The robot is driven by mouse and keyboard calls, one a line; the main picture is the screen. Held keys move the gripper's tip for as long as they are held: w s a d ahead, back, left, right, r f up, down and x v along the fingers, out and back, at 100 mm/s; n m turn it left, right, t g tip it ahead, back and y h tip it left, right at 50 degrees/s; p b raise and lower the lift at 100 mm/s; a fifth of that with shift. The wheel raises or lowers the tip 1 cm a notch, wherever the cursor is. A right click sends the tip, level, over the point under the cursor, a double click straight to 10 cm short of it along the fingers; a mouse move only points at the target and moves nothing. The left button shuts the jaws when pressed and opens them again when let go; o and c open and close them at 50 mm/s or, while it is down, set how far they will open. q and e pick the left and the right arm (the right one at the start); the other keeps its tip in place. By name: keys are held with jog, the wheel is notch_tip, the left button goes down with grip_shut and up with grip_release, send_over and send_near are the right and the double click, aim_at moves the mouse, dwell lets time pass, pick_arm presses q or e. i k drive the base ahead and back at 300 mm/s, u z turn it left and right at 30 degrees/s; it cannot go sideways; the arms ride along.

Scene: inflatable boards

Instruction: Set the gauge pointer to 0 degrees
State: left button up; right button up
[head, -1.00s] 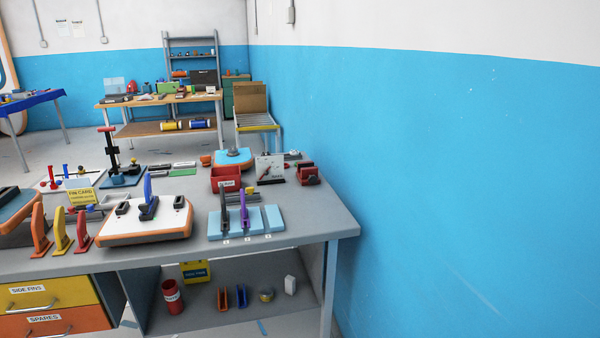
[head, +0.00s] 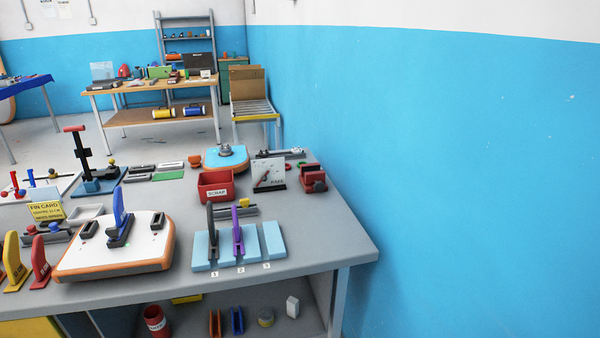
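A small upright white panel (head: 269,173) on a dark base stands toward the back right of the grey bench. It carries a thin dark slanted line and small coloured marks, and looks like the gauge. The pointer's angle and the scale are too small to read. Neither of my grippers is in the head view.
A red scrap bin (head: 216,186) stands left of the panel and a dark red clamp-like block (head: 313,179) right of it. Light blue blocks with a black and a purple fin (head: 238,232) stand in front. The bench top (head: 325,235) is bare at the right front.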

aim_at(264, 178)
jog(key=u, duration=0.3)
jog(key=i, duration=0.8)
jog(key=u, duration=0.6)
